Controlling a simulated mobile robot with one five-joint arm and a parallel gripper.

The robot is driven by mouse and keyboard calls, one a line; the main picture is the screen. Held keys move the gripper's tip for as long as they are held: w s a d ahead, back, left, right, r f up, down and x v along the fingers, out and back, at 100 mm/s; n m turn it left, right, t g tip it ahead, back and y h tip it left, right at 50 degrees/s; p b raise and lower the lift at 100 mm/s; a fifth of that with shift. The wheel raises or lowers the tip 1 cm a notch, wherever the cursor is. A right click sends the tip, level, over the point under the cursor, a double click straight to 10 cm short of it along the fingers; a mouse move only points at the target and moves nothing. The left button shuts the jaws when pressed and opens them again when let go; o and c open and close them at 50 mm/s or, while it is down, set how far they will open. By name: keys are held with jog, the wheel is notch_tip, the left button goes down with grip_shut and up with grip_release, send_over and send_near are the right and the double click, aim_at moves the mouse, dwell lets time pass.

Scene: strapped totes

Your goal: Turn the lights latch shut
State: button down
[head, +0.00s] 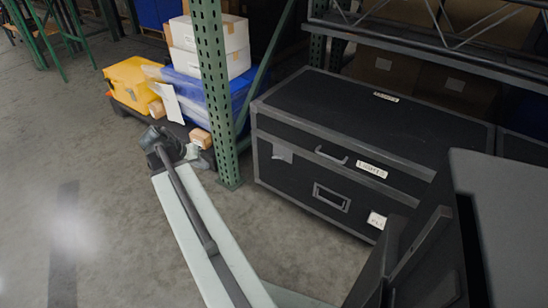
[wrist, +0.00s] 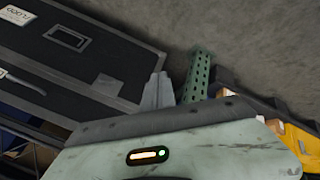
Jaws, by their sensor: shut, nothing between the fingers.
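A black case (head: 300,187) with grey edging stands on the floor under a rack, its lid down. A label (head: 371,169) on its front is hard to read. A small grey plate (head: 282,152), which looks like the latch, sits at the lid seam, left of the handle (head: 330,155); whether it is turned shut is unclear. In the wrist view the case is upside down, with the plate (wrist: 107,85) at its edge. My gripper (wrist: 156,88) is shut and empty, apart from the plate in the picture.
A green perforated post (head: 212,95) stands just left of the case and shows beside my gripper in the wrist view (wrist: 197,75). The floor in front is clear.

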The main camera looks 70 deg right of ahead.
jog(key=s+d+r+m+g+h, duration=0.1)
jog(key=s+d+r+m+g, duration=0.15)
jog(key=s+d, duration=0.5)
jog(key=s+d+r+m+g+h, duration=0.1)
jog(key=s+d+r+m, duration=0.15)
jog(key=s+d, duration=0.5)
jog(key=b, duration=0.7)
send_over(281, 157)
jog(key=w+a, duration=0.2)
jog(key=w, duration=0.1)
notch_tip(281, 157, down, 8)
jog(key=f+b, duration=0.2)
jog(key=shift+s+a+f+b, duration=0.15)
jog(key=shift+s+f+b, duration=0.15)
jog(key=shift+s+b, duration=0.05)
jog(key=shift+s+f+b, duration=0.2)
jog(key=shift+f+b, duration=0.2)
jog(key=shift+r, duration=0.1)
